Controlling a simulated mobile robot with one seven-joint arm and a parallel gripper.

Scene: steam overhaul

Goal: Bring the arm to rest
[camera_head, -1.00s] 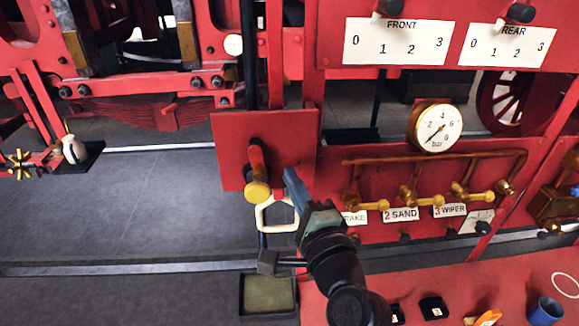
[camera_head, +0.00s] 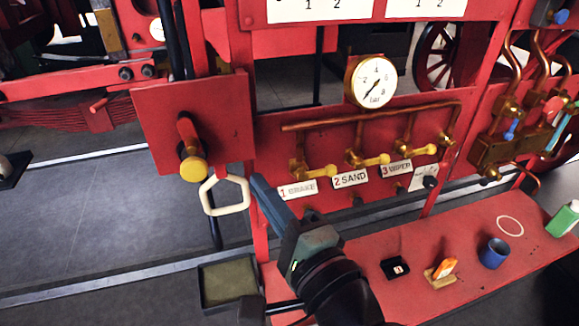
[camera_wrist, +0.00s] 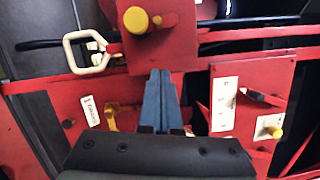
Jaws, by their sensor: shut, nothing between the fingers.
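My gripper (camera_head: 258,184) is shut and empty. Its blue fingers point up and left in the head view, in front of the red frame, just right of the white ring handle (camera_head: 224,195). In the wrist view the two fingers of my gripper (camera_wrist: 161,75) lie side by side. The wrist view also shows the white ring handle (camera_wrist: 67,52) at upper left and the yellow-ended knob (camera_wrist: 136,20) at top. Whether the fingers touch the frame, I cannot tell.
Brass valves (camera_head: 320,171) labelled brake, sand and wiper stand right of my gripper, under a pressure gauge (camera_head: 371,81). A red bench (camera_head: 430,235) carries a blue cup (camera_head: 494,253), an orange item (camera_head: 443,270) and a green bottle (camera_head: 563,218). A dark tray (camera_head: 230,305) lies below.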

